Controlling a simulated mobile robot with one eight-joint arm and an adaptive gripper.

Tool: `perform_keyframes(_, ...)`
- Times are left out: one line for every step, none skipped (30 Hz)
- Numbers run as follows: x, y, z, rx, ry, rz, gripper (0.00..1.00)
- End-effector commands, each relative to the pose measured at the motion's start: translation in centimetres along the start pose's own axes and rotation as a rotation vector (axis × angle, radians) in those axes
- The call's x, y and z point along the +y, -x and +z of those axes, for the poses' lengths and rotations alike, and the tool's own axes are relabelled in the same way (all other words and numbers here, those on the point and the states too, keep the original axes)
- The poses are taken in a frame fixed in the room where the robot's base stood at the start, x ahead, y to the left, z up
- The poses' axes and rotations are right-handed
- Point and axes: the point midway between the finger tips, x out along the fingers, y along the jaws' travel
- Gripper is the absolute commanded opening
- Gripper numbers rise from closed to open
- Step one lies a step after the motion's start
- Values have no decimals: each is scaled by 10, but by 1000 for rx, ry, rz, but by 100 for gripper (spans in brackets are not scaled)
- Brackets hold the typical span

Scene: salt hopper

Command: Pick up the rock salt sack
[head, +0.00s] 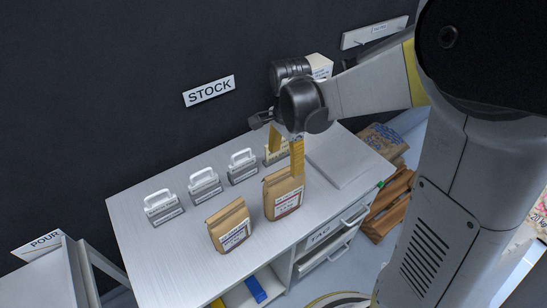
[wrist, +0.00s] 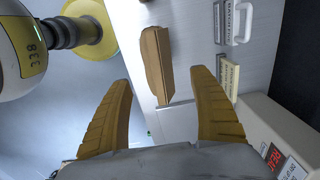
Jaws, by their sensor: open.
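Two brown paper sacks stand upright on the white table. The right sack (head: 283,196) has a label with a reddish band; the left sack (head: 230,226) has a darker-edged label. The print is too small to tell which is the rock salt sack. My gripper (head: 286,156) is open with yellow fingers pointing down, above the right sack; one finger overlaps its top in the head view. In the wrist view one brown sack (wrist: 156,62) shows beyond and between the open fingertips (wrist: 162,78), with nothing held.
Several grey holders with white handles (head: 205,187) line the back of the white table (head: 140,245). A white box (head: 320,66) is behind my gripper; a box with red digits (wrist: 273,157) shows in the wrist view.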

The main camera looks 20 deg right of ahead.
Motion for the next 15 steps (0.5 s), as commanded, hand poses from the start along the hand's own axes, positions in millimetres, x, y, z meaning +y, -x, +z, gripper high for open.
perform_keyframes(-2,-2,-1,-2,-20,8,72)
perform_keyframes(-3,-5,-1,-3,-28,12,72)
perform_keyframes(-3,-10,-1,-4,-36,15,72)
perform_keyframes(-3,-15,-1,-5,-39,17,72)
perform_keyframes(-3,-21,-1,-5,-41,17,72)
perform_keyframes(-2,-28,-1,-5,-41,17,72)
perform_keyframes(-2,-34,-1,-5,-40,17,72)
perform_keyframes(-2,-39,-1,-5,-40,17,72)
perform_keyframes(-2,-46,0,-4,-39,16,72)
perform_keyframes(-2,-50,0,-4,-39,16,72)
perform_keyframes(-2,-53,-1,-4,-39,16,72)
perform_keyframes(-2,-57,-1,-4,-39,16,72)
perform_keyframes(-2,-59,0,-4,-38,16,72)
perform_keyframes(-2,-60,0,-4,-38,15,72)
perform_keyframes(-1,-62,0,-4,-38,15,72)
